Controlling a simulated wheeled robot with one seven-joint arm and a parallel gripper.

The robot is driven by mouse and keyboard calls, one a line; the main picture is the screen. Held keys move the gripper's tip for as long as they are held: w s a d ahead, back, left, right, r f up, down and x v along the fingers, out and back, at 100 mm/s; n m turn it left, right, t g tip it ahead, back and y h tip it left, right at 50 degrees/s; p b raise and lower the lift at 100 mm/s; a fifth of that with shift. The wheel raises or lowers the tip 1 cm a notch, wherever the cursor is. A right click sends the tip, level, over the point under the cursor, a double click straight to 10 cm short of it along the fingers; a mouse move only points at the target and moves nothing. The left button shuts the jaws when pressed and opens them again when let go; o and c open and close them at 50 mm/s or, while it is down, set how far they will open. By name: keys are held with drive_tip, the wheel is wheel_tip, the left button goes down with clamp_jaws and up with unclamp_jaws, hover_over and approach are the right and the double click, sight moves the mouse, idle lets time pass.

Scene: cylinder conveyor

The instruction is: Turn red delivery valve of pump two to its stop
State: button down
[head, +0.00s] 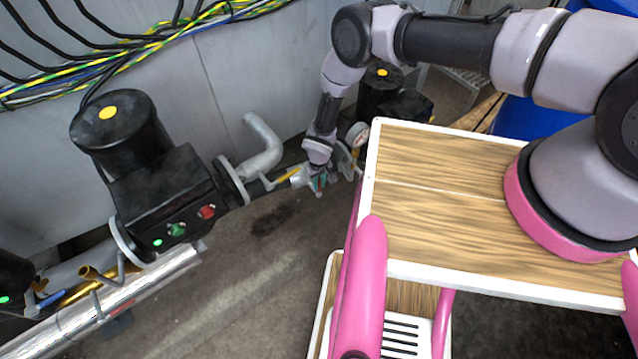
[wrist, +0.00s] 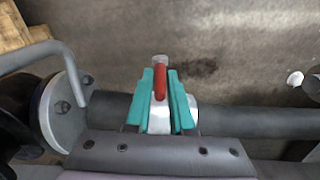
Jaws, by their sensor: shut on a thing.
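The red valve handle (wrist: 159,84) is in the middle of the wrist view, on a grey pipe (wrist: 105,112) with a flange at the left. My gripper (wrist: 159,88) has teal fingers, one on each side of the red handle, and is shut on it. In the head view my gripper (head: 318,183) is at the pipework beyond the left edge of my wooden deck; the valve is mostly hidden there by my wrist. A pump (head: 385,95) with a yellow-dotted motor stands behind my arm, partly hidden.
Another black pump (head: 150,190) with red and green buttons stands at the left, beside a yellow lever (head: 287,174) on the pipe. A round gauge (head: 357,133) is close to the right of my wrist. A blue barrel (head: 535,120) is at the back right. Open floor (head: 250,285) lies in front.

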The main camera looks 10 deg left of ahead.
idle(0.9)
drive_tip(key=shift+s+a, duration=0.1)
drive_tip(key=shift+s, duration=0.2)
drive_tip(key=shift+s+a+t+h, duration=0.1)
drive_tip(key=shift+a+t+h, duration=0.05)
drive_tip(key=shift+t+h, duration=0.35)
drive_tip(key=c, duration=0.8)
unclamp_jaws()
drive_tip(key=shift+a, duration=0.1)
drive_tip(key=r, duration=0.7)
drive_tip(key=s+r, duration=0.1)
drive_tip(key=r, duration=0.2)
drive_tip(key=shift+a+r, duration=0.35)
drive_tip(key=shift+a, duration=0.05)
